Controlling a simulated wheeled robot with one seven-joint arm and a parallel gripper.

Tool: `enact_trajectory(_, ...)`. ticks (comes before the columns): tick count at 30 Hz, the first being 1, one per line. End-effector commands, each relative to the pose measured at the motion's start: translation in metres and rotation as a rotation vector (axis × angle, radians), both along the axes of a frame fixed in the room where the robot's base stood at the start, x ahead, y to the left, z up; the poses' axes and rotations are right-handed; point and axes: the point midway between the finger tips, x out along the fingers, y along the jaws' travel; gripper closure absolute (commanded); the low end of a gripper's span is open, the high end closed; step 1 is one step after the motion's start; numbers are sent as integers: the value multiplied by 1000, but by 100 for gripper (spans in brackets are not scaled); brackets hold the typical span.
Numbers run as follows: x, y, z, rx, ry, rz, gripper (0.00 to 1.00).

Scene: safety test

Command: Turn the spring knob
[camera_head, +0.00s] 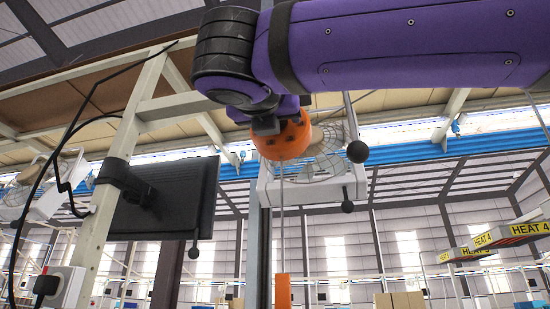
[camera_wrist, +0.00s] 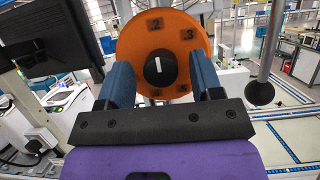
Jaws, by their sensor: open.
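The spring knob shows in the wrist view as a round orange dial (camera_wrist: 130,50) with dark number marks, 2 and 3 among them. At its middle is a black round centre (camera_wrist: 153,73) with an upright white mark. My gripper (camera_wrist: 158,67) is open, its two blue fingers standing left and right of the black centre, over the dial's sides. I cannot tell whether the fingers touch the dial. In the head view the orange knob (camera_head: 292,143) is seen from below, with my gripper (camera_head: 266,125) close against it and its fingers mostly hidden.
A black ball on a rod (camera_wrist: 260,93) stands right of the dial; it also shows in the head view (camera_head: 357,152). A dark monitor (camera_wrist: 50,38) is at the left, on a pale frame (camera_head: 118,140) in the head view. A caged white fan unit (camera_head: 310,190) is behind the knob.

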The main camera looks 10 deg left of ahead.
Motion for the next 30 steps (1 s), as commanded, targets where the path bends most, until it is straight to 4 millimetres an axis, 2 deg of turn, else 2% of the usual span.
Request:
enact_trajectory(8, 1, 0, 1, 0, 0, 0, 40)
enact_trajectory(14, 1, 0, 1, 0, 0, 0, 84)
enact_trajectory(15, 1, 0, 1, 0, 0, -1, 87)
enact_trajectory(23, 2, -1, 1, 22, -2, -2, 88)
enact_trajectory(30, 2, -1, 1, 132, -10, -5, 88)
